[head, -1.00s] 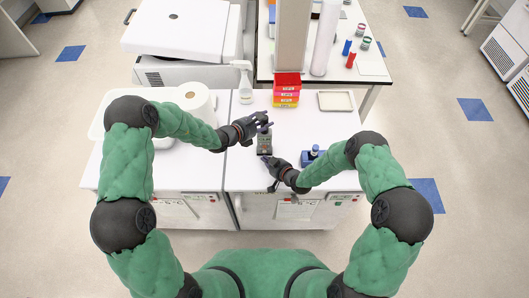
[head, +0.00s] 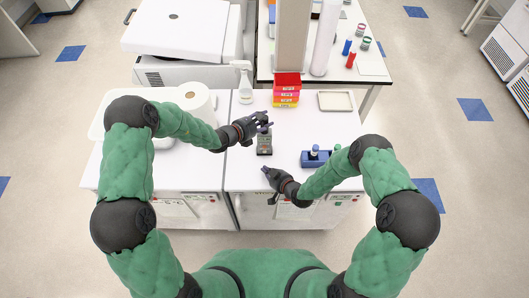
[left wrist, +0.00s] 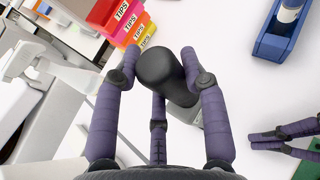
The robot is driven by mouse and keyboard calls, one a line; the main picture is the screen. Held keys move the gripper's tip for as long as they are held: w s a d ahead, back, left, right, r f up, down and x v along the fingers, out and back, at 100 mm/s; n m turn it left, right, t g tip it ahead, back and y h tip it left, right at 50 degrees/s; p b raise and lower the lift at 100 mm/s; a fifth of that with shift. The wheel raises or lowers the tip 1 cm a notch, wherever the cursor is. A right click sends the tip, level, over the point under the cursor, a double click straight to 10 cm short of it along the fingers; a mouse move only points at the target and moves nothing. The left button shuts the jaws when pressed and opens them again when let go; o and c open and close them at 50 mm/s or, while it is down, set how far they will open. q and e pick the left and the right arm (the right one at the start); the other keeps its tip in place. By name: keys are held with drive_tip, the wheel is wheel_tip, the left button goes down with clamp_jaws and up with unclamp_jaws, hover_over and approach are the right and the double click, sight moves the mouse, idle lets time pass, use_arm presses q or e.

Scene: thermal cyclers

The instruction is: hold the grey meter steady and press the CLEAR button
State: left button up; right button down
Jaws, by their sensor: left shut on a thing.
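The grey meter (head: 264,147) lies on the white bench, its dark keypad face towards the head camera. The CLEAR button cannot be made out at this size. My left gripper (head: 262,124) is shut on the meter's far end. In the left wrist view, my left gripper's purple fingers (left wrist: 165,75) stand around a dark rounded end (left wrist: 158,68), with a strip of grey body (left wrist: 187,113) behind. My right gripper (head: 266,171) is above the bench's front edge, nearer than the meter and apart from it. Its fingertips also show in the left wrist view (left wrist: 256,140); their opening is unclear.
A blue rack (head: 318,159) with a bottle stands right of the meter. Stacked tip boxes (head: 286,92), a wash bottle (head: 245,88) and a pale tray (head: 336,101) are behind. A paper roll (head: 197,100) is at left. The bench right of the meter is partly clear.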

idle(0.3)
use_arm(q)
drive_tip(key=o, duration=1.4)
drive_tip(key=shift+a, duration=0.1)
